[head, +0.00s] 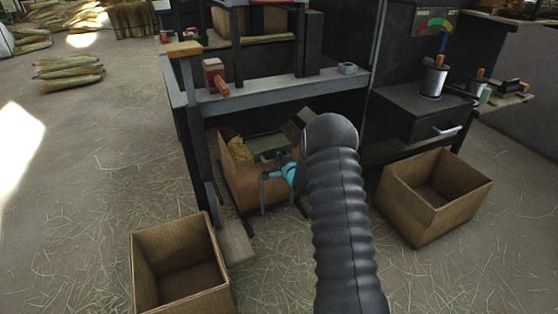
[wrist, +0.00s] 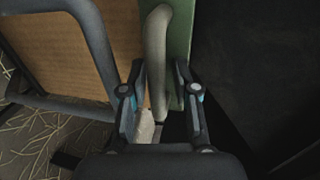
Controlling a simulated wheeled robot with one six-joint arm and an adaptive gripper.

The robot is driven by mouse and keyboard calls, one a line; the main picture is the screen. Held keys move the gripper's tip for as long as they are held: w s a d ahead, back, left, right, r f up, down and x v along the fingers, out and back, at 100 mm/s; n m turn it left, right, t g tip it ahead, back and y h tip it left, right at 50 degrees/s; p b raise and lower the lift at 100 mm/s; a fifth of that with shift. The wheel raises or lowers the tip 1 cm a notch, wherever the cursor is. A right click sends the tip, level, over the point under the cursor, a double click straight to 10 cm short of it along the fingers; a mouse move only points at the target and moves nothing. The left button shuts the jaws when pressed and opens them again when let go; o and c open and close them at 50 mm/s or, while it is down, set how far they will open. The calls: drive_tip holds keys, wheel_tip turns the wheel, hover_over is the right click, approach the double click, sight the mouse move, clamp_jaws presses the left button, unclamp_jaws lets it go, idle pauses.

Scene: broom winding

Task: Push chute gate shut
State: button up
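The chute gate looks to be the green panel (wrist: 180,40) with a pale curved handle (wrist: 157,50) in the wrist view. My gripper (wrist: 159,72) is open, with one finger on each side of the handle. Gaps show beside the handle, and I cannot tell whether a finger touches it. In the head view my gripper (head: 279,172) is low under the bench, at the front of a wooden chute box (head: 241,181) with straw (head: 238,149) inside. A grey-green panel (head: 264,143) shows behind it. My arm hides the right part of the chute.
An open cardboard box (head: 176,254) stands front left and another (head: 432,195) stands right on the straw-strewn floor. The bench (head: 270,98) with a red-topped tool (head: 214,74) is above. A dark drawer cabinet (head: 424,122) is on the right. The left floor is mostly free.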

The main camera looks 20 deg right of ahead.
drive_tip(key=shift+s, duration=0.1)
drive_tip(key=v, duration=1.2)
drive_tip(key=shift+a+f, duration=0.1)
idle(0.3)
